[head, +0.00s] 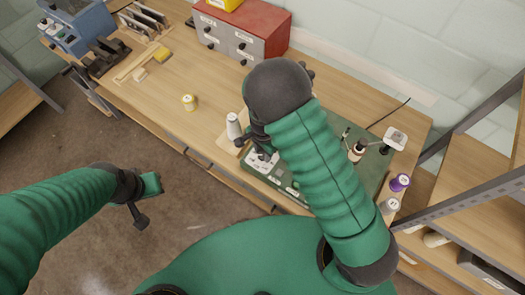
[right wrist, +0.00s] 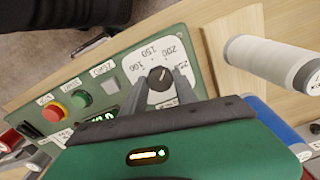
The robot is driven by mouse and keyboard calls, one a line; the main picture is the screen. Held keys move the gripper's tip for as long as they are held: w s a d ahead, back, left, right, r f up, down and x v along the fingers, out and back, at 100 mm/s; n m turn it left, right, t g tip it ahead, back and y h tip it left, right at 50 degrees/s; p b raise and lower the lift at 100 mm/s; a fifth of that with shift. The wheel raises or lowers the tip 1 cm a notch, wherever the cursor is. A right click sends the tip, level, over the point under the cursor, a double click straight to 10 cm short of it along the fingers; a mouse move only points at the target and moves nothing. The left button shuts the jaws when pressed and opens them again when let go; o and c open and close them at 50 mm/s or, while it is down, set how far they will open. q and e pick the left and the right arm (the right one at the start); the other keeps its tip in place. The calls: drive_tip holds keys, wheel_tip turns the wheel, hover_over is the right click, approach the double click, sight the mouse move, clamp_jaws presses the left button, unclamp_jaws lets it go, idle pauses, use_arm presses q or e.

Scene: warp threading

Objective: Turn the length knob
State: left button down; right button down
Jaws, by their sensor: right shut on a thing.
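The length knob (right wrist: 160,78) is a dark round knob with a pale pointer on a white dial plate (right wrist: 148,52) marked with numbers such as 100, 150 and 200. It sits on a green panel (right wrist: 83,78) in the right wrist view. My right gripper (right wrist: 158,84) has its two grey fingers on either side of the knob, shut on it. In the head view my right gripper (head: 262,152) reaches down to the machine's front left end; the knob is hard to make out there. My left gripper (head: 145,200) is over the floor, away from the table, its fingers apart.
Red (right wrist: 53,112) and green (right wrist: 82,99) buttons sit beside the dial. A white spool (head: 233,126) stands close to my right gripper.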

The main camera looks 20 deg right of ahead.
drive_tip(key=shift+w, duration=0.1)
drive_tip(key=shift+r+n, duration=0.1)
drive_tip(key=shift+n, duration=0.6)
drive_tip(key=n+b, duration=0.1)
drive_tip(key=n, duration=0.4)
drive_tip(key=shift+w+n, duration=0.1)
drive_tip(key=shift+n, duration=0.3)
drive_tip(key=n, duration=0.4)
drive_tip(key=shift+n+b, duration=0.3)
drive_tip(key=n, duration=0.3)
drive_tip(key=shift+w+n, duration=0.1)
drive_tip(key=shift+n, duration=0.2)
drive_tip(key=n, duration=0.5)
drive_tip(key=shift+r, duration=0.1)
drive_tip(key=n+p, duration=0.1)
drive_tip(key=n, duration=0.5)
drive_tip(key=shift+n, duration=0.4)
